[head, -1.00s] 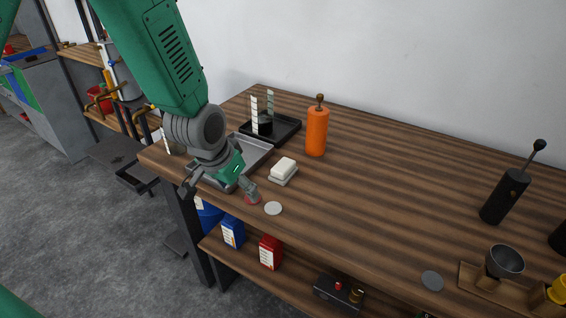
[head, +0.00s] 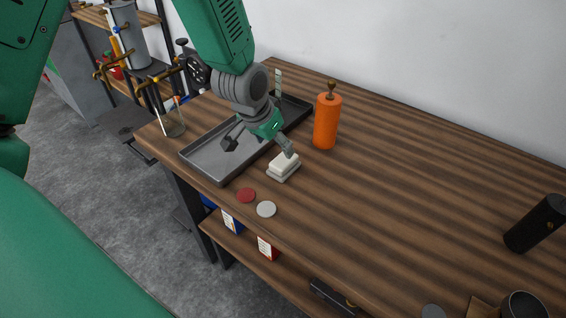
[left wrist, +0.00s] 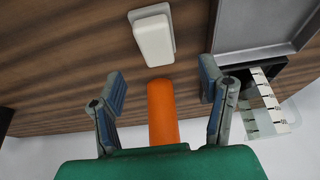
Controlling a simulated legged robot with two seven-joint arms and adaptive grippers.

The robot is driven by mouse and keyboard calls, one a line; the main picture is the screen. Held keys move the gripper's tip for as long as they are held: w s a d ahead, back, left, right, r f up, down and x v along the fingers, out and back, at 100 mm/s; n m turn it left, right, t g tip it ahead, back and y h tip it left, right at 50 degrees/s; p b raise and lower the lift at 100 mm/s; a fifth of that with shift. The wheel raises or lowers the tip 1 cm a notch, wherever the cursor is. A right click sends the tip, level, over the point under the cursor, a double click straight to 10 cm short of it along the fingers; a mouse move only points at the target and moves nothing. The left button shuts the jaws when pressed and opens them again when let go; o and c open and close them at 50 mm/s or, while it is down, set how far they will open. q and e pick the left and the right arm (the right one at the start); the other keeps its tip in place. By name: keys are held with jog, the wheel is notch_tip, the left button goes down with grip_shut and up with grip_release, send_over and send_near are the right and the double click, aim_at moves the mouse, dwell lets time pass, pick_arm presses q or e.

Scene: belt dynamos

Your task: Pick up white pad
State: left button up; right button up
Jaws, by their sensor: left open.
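A pale round pad (head: 266,209) lies flat near the table's front edge, with a red round pad (head: 246,195) just to its left. A white block (head: 284,162) sits on a small pale base farther back; it also shows in the left wrist view (left wrist: 153,40). My left gripper (head: 260,147) is open and empty above the grey tray (head: 203,160), with its right finger over or close to the white block. In the left wrist view its spread fingers (left wrist: 163,85) have nothing between them that I can tell is held. My right gripper is not in view.
An orange bottle (head: 327,121) stands right of my left gripper. A glass beaker (head: 172,124) stands at the table's left corner. A black cylinder (head: 535,223) and a dark bowl (head: 524,305) are at the right. The table's middle is clear.

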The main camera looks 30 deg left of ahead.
aim_at(286, 160)
pick_arm(q)
jog(key=w+f, duration=0.1)
jog(key=d+f, duration=0.1)
jog(key=f, duration=0.1)
jog(key=shift+w+d, duration=0.15)
jog(key=shift+w, duration=0.2)
jog(key=f, duration=0.1)
jog(key=w+f, duration=0.1)
jog(key=f, duration=0.1)
jog(key=a+f, duration=0.1)
jog(key=shift+w+a+f, duration=0.1)
jog(key=shift+w+f, duration=0.25)
jog(key=shift+f, duration=0.05)
jog(key=shift+d+r, duration=0.1)
jog(key=shift+d, duration=0.1)
jog(key=shift+d+r, duration=0.15)
jog(key=shift+d, duration=0.25)
jog(key=c, duration=1.3)
